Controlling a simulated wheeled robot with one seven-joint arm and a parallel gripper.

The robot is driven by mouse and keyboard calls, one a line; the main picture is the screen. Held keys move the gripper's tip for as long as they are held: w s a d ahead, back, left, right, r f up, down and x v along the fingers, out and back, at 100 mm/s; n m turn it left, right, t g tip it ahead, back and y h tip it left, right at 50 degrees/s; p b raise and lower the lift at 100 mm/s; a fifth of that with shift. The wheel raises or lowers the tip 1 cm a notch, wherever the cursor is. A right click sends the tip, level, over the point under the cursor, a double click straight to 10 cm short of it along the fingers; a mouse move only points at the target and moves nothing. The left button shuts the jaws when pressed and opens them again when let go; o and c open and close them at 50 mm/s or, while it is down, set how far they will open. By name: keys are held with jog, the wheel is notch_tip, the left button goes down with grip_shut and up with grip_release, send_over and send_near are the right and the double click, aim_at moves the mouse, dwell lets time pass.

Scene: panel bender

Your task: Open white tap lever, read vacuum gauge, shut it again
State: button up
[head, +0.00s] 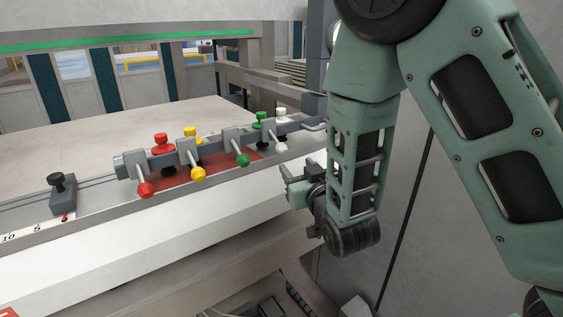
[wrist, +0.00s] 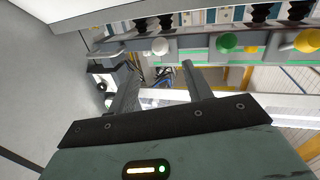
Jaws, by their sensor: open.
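The white tap lever is a white ball (head: 282,147) at the right end of a row of levers on a grey rail, with a white knob (head: 281,113) above it. In the wrist view the white ball (wrist: 160,46) shows just beyond and between my fingertips. My gripper (head: 290,185) is open and empty, in front of and below the white ball in the head view. Its two spread fingers (wrist: 158,66) also show in the wrist view. I cannot make out a vacuum gauge in either view.
Green (head: 242,160), yellow (head: 198,173) and red (head: 146,189) ball levers stand to the left of the white one. A grey block with a black knob (head: 57,181) sits on the scaled rail. The pale table (head: 110,135) behind is clear. A grey wall is at right.

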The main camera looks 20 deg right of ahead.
aim_at(284, 151)
jog(key=w+p, duration=0.1)
jog(key=w, duration=0.3)
jog(key=w+p, duration=0.1)
jog(key=w, duration=0.2)
jog(key=w+p, duration=0.1)
jog(key=w, duration=0.3)
jog(key=shift+w+a, duration=0.3)
